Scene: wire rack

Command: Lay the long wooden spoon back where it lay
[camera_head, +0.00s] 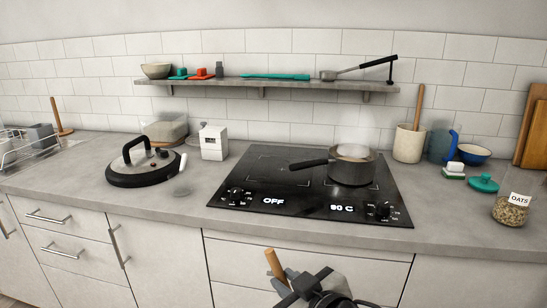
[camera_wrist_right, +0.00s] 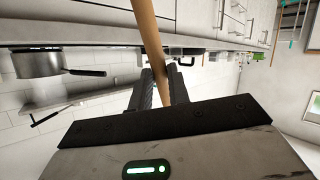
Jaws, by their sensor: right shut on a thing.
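The long wooden spoon shows as a pale wooden rod (camera_head: 274,263) at the bottom of the head view, in front of the lower cabinets. My right gripper (camera_head: 290,284) is shut on it, below and in front of the counter edge. In the right wrist view the rod (camera_wrist_right: 148,32) runs up from between the fingers of the right gripper (camera_wrist_right: 163,88) and out of the top of the picture. The spoon's bowl cannot be made out. My left gripper is not in view.
A steaming pot (camera_head: 352,167) stands on the black hob (camera_head: 250,190), its handle pointing left. A lid (camera_head: 143,170) lies left of the hob. A crock with a wooden handle (camera_head: 408,145), a blue bowl (camera_head: 473,154) and an oats jar (camera_head: 510,210) stand right. The counter's front strip is mostly clear.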

